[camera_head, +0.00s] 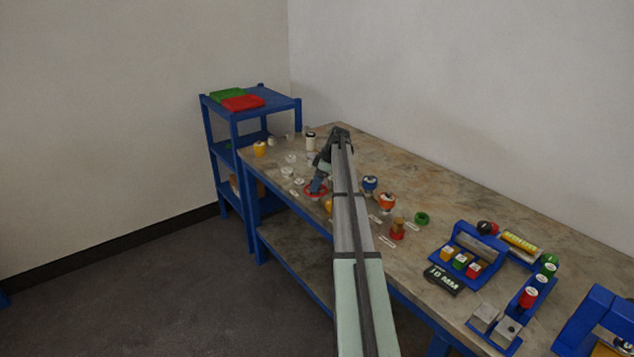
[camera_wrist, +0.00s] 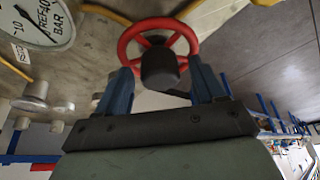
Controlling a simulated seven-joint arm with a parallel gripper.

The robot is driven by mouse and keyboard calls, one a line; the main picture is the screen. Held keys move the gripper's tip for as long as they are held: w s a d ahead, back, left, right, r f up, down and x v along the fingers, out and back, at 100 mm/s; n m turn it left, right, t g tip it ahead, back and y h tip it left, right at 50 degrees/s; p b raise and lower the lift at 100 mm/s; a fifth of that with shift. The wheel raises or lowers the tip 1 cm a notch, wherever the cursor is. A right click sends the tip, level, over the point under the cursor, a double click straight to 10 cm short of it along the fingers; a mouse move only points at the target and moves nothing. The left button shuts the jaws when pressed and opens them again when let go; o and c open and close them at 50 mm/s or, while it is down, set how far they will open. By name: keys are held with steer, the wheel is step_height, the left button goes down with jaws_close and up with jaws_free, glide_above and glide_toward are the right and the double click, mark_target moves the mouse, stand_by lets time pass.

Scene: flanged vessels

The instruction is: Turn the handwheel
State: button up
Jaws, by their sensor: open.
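The red handwheel (camera_wrist: 188,35) has spokes and a dark hub (camera_wrist: 159,66), and it shows at the top middle of the wrist view. My gripper (camera_wrist: 160,72) is open, with one blue finger at each side of the wheel's near part and the hub between them. The fingertips are close to the rim; I cannot tell whether they touch it. In the head view the handwheel (camera_head: 312,194) is a small red ring on the table, partly hidden below my gripper (camera_head: 317,186).
A round gauge (camera_wrist: 40,18) lies at the upper left of the wrist view, near pale flanged parts (camera_wrist: 36,94). On the table (camera_head: 440,203) stand orange (camera_head: 387,201) and blue (camera_head: 370,183) capped vessels. Blue racks (camera_head: 470,247) are at the right, a blue shelf (camera_head: 270,97) behind.

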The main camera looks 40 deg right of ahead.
steer(key=c, duration=1.1)
steer(key=shift+o, duration=0.2)
steer(key=shift+m, duration=0.3)
steer(key=m, duration=0.1)
steer(key=m+h, duration=0.1)
steer(key=m, duration=0.1)
steer(key=m+t, duration=0.1)
steer(key=shift+s+a+m+h, duration=0.1)
steer(key=shift+a+m+h, duration=0.2)
steer(key=shift+h, duration=0.1)
steer(key=m+h, duration=0.2)
steer(key=m, duration=0.4)
steer(key=shift+a, duration=0.1)
steer(key=m+h, duration=0.1)
steer(key=m, duration=0.2)
steer(key=m+g+h, duration=0.1)
steer(key=m, duration=0.2)
steer(key=shift+a+m+h, duration=0.1)
steer(key=shift+m+h, duration=0.2)
steer(key=m, duration=0.2)
steer(key=m+g, duration=0.1)
steer(key=m, duration=0.1)
steer(key=m+g+h, duration=0.1)
steer(key=m, duration=0.1)
steer(key=shift+w, duration=0.3)
